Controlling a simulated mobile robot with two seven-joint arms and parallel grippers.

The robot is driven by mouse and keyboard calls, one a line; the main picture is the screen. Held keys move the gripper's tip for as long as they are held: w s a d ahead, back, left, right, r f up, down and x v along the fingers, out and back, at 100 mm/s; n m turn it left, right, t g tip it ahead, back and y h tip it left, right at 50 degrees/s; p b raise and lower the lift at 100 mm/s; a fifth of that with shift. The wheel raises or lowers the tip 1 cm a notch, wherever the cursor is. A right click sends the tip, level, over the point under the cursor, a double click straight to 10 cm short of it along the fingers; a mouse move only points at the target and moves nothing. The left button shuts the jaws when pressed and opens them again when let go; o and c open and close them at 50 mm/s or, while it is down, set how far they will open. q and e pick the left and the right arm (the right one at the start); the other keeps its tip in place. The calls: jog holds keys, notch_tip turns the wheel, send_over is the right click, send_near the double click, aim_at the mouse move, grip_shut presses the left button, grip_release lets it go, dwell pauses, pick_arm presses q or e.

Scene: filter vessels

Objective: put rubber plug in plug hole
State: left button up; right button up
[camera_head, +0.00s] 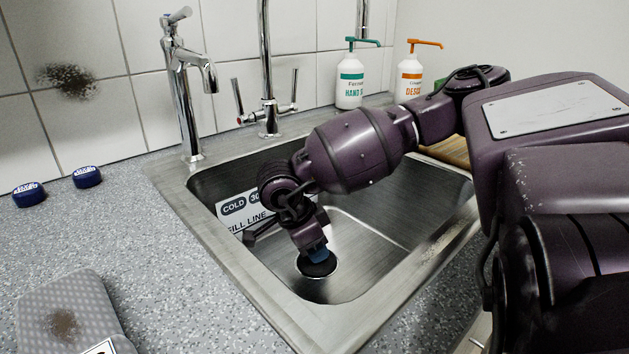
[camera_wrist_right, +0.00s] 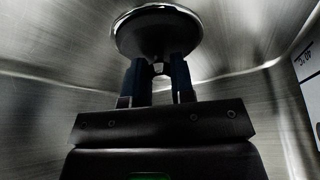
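The rubber plug (camera_head: 317,266) is a dark round disc at the plug hole (camera_head: 332,273) in the sink floor. Part of the hole's shiny rim shows around it. My right gripper (camera_head: 318,254) points down into the sink with its blue fingertips at the plug's top. In the right wrist view, the dark plug (camera_wrist_right: 157,33) lies within a bright metal ring, beyond my two fingers (camera_wrist_right: 157,76). A small pale piece shows in the gap between the fingers; whether they press on it is unclear. I cannot tell whether the plug is fully seated. My left gripper is out of view.
The steel sink (camera_head: 215,250) surrounds my right gripper, with walls on all sides. Taps (camera_head: 187,90) and a mixer tap (camera_head: 267,100) stand behind it. Two soap bottles (camera_head: 350,85) stand at the back. Blue caps (camera_head: 87,177) and a grey sponge-like pad (camera_head: 65,310) lie on the left counter.

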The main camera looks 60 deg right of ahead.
jog(key=o, duration=0.4)
jog(key=shift+r, duration=0.25)
jog(key=v, duration=1.1)
jog(key=shift+r, duration=0.35)
